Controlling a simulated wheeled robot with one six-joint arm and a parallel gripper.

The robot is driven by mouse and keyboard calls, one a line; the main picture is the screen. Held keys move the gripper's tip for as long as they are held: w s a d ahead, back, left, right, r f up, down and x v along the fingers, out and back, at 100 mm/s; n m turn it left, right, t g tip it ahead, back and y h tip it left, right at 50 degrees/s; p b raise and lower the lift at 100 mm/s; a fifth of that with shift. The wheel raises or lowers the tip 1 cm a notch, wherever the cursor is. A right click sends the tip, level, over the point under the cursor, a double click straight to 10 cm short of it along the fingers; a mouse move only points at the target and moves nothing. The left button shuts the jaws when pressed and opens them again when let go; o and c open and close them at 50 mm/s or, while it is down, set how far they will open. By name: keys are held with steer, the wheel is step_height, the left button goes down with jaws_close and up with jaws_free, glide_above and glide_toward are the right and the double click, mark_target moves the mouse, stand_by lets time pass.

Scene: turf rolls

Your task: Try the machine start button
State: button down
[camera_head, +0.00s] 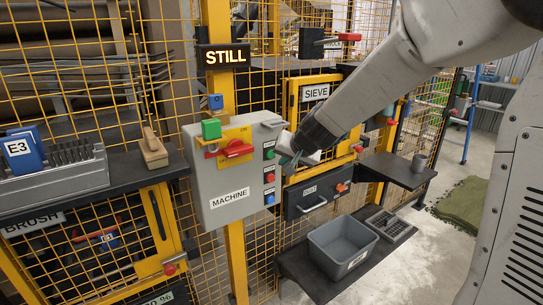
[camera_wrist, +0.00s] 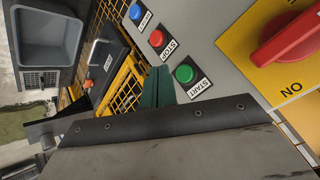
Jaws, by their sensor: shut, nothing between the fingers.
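The grey machine box (camera_head: 228,192), labelled MACHINE, hangs on a yellow post of the cage. The green start button (camera_head: 270,155) is at the top of a column on its right side; it also shows in the wrist view, the green start button (camera_wrist: 184,74) beside a START label. Below it are the red stop button (camera_head: 269,178) and a blue button (camera_head: 269,198). My gripper (camera_head: 284,161) is shut and empty, just right of the buttons. In the wrist view its dark green fingers (camera_wrist: 157,86) end beside the start button; contact cannot be told.
A red rotary switch (camera_head: 236,149) sits on a yellow plate marked ON. A lit sign (camera_head: 225,57) reads STILL. A grey bin (camera_head: 343,245) stands on a low shelf below. A dark shelf (camera_head: 398,170) is behind my gripper. Yellow mesh surrounds the box.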

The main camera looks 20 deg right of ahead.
steer(key=shift+s+d, duration=0.2)
steer(key=shift+s, duration=0.35)
steer(key=shift+s+d, duration=0.15)
steer(key=shift+s, duration=0.35)
